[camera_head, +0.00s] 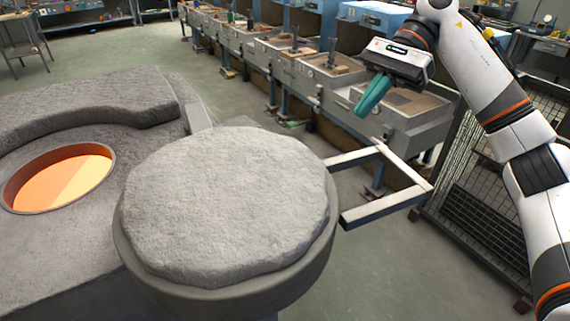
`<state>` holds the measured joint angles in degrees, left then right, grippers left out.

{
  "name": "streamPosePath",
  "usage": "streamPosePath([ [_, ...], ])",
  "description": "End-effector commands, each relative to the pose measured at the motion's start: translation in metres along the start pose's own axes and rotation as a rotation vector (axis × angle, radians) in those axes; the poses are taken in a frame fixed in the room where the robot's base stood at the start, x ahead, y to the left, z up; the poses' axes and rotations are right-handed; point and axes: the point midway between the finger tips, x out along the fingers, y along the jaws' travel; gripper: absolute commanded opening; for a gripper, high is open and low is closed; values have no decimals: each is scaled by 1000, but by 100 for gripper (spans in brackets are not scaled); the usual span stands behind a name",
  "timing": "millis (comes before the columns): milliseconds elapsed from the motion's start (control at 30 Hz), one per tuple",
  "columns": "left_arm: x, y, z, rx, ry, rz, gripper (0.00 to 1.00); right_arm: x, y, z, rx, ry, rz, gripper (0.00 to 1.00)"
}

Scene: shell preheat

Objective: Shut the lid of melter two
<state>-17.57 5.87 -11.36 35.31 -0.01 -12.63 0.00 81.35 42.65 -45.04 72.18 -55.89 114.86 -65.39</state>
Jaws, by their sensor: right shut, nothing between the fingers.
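The melter (75,250) is a rough grey block at the left. Its round opening (62,178) is uncovered and glows orange inside. The lid (225,200) is a thick round grey slab in a dark rim, swung out to the right of the opening. A square metal handle frame (408,200) sticks out from the lid's right side. No number shows on the melter. My right gripper (366,108), with teal fingers, is shut and empty. It hangs in the picture above and left of the handle frame, apart from it. My left gripper is not in view.
A row of grey sand-filled bins (300,65) on blue legs runs along the back. A wire mesh fence (480,200) stands at the right, behind my right arm. Open floor (400,275) shows below the handle frame.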

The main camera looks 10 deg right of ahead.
Motion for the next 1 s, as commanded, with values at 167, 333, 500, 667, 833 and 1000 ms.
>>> streamPosePath([
  [167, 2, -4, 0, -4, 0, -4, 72, 9, -2, 1, -4, -8, -8, 0],
  [333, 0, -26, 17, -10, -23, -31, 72, 32, -2, 0, -2, -6, -8, 0],
  [500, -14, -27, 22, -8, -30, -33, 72, 69, -2, -1, -1, -7, -7, 0],
  [667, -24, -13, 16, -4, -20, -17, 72, 101, -3, -1, -1, -6, -7, 0],
  [833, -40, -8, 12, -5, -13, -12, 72, 118, -2, -20, -3, -6, -5, 0],
  [1000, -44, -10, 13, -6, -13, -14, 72, 127, -2, -26, -1, -5, -3, 0],
])
